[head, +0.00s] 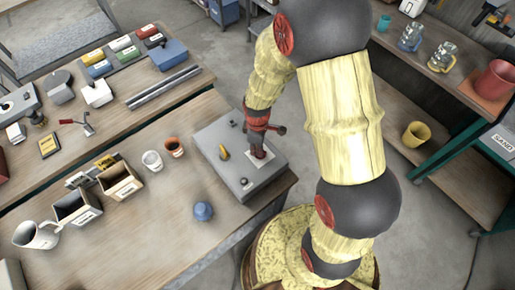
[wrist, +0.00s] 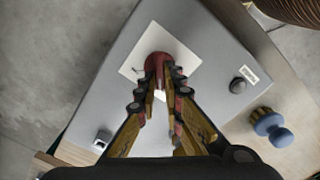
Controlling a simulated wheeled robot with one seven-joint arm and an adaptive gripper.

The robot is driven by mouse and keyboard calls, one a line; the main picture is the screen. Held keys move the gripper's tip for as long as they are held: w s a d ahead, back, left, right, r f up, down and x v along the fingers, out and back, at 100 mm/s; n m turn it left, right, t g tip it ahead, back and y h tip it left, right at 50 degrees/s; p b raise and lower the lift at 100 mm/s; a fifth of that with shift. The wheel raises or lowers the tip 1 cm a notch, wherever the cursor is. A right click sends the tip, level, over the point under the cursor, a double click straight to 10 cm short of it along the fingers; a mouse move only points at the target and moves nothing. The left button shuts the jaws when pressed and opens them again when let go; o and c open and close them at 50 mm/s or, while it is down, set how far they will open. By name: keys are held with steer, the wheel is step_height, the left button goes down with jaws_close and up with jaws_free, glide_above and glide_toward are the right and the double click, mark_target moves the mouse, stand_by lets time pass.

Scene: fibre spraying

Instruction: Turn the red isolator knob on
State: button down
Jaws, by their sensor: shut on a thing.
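The red isolator knob (wrist: 158,66) sits on a white plate (wrist: 184,56) on the grey control box (wrist: 112,82). In the wrist view my gripper (wrist: 160,82) has its two fingers closed in on the knob from both sides. In the head view my gripper (head: 262,138) comes down onto the plate at the right part of the grey box (head: 213,138), and the knob is mostly hidden beneath it. The knob's exact angle is hard to tell. A yellow knob (head: 223,153) stands on the same box, to the left of my gripper.
A dark button (wrist: 237,85) is on the box. A blue knobbed object (head: 203,211) stands on the bench in front of it. A white cup (head: 152,160) and an orange-brown cup (head: 174,147) stand left of the box. Small bins (head: 76,208) are further left.

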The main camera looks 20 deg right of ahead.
steer(key=shift+m, duration=0.3)
steer(key=m, duration=0.3)
steer(key=shift+w+d, duration=0.15)
steer(key=shift+w, duration=0.05)
steer(key=m, duration=0.5)
steer(key=shift+d, duration=0.2)
steer(key=m, duration=0.3)
steer(key=shift+w+d+m, duration=0.1)
steer(key=shift+d+m, duration=0.05)
steer(key=shift+m, duration=0.15)
steer(key=shift+d+m, duration=0.15)
steer(key=shift+m, duration=1.65)
steer(key=c, duration=1.9)
jaws_free()
